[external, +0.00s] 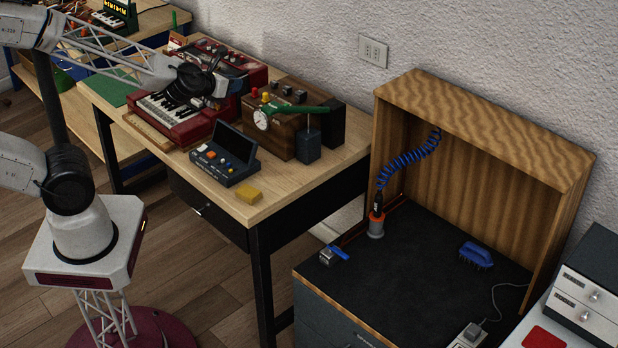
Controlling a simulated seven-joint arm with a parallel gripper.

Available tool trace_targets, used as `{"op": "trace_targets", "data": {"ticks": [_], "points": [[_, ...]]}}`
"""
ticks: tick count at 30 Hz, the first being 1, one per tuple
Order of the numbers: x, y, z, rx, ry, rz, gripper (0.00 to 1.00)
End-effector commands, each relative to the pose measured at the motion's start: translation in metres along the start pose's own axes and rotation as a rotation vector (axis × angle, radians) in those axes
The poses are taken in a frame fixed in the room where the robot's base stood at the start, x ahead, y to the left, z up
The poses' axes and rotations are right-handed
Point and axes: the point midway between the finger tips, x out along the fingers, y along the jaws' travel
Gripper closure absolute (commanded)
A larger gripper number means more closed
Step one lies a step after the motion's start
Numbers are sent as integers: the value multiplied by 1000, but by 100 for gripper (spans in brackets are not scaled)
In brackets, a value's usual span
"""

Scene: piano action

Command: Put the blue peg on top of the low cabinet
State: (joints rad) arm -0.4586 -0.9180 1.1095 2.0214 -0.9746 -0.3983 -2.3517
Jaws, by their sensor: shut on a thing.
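The end of my arm, with my gripper (213,84), is above the small red keyboard on the wooden desk, at the upper left of the external view. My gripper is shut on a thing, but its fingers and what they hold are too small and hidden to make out. I cannot pick out the blue peg for certain anywhere. The low cabinet (430,262), with a dark top and a wooden hood at its back and side, stands at the right. My gripper is well to its left.
On the cabinet top are a blue brush (477,255), a blue-handled clamp (334,254) and an orange-based holder (376,227) with a coiled blue cord. The cabinet top's middle is clear.

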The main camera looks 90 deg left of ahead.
Motion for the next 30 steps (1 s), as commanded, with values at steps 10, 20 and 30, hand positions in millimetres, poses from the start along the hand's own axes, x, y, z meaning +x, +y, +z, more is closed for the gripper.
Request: {"op": "trace_targets", "data": {"ticks": [10,20,30], "points": [[15,-42,20,-5,-6,-12,100],[28,-87,36,-10,-11,-21,100],[39,-137,49,-13,-13,-28,100]]}}
